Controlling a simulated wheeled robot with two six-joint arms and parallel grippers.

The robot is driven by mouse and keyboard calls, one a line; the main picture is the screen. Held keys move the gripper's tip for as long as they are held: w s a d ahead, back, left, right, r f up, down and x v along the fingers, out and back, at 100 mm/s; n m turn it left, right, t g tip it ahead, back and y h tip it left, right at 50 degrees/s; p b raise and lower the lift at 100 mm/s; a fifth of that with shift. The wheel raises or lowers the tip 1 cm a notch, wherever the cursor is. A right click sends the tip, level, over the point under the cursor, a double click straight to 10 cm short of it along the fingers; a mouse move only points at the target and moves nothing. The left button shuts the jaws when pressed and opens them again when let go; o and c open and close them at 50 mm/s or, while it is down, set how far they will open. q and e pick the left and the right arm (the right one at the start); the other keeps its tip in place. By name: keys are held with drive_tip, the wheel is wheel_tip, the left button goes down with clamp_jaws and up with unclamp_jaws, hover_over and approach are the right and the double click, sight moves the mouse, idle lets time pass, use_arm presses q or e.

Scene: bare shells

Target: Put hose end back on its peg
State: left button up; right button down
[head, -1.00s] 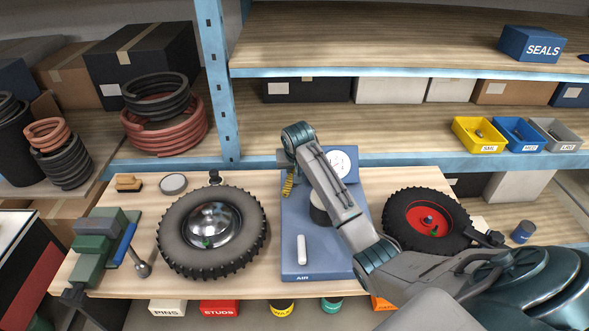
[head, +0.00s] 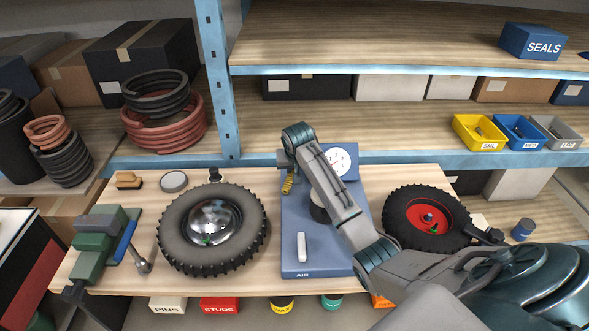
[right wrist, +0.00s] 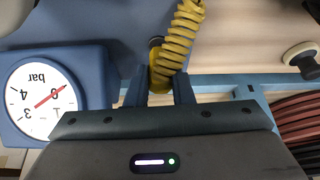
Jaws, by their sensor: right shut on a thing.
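The yellow coiled hose (right wrist: 180,40) hangs in front of my right wrist camera. Its end (right wrist: 158,84) is between the two dark fingers of my right gripper (right wrist: 160,92), which is shut on it. In the head view a short piece of the hose (head: 287,186) shows beside my right wrist, at the left edge of the blue air unit (head: 302,268). My left gripper is not in view.
The unit's gauge (head: 341,161) stands behind my right wrist. A green vise (head: 95,245) is at the bench's left end. A blue shelf upright (head: 217,80) rises behind.

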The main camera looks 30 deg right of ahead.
drive_tip(key=shift+f, duration=0.45)
idle(0.3)
drive_tip(key=c, duration=0.6)
unclamp_jaws()
drive_tip(key=shift+r, duration=0.45)
drive_tip(key=shift+r, duration=1.05)
drive_tip(key=shift+r, duration=0.1)
drive_tip(key=shift+r, duration=3.4)
drive_tip(key=shift+f, duration=0.1)
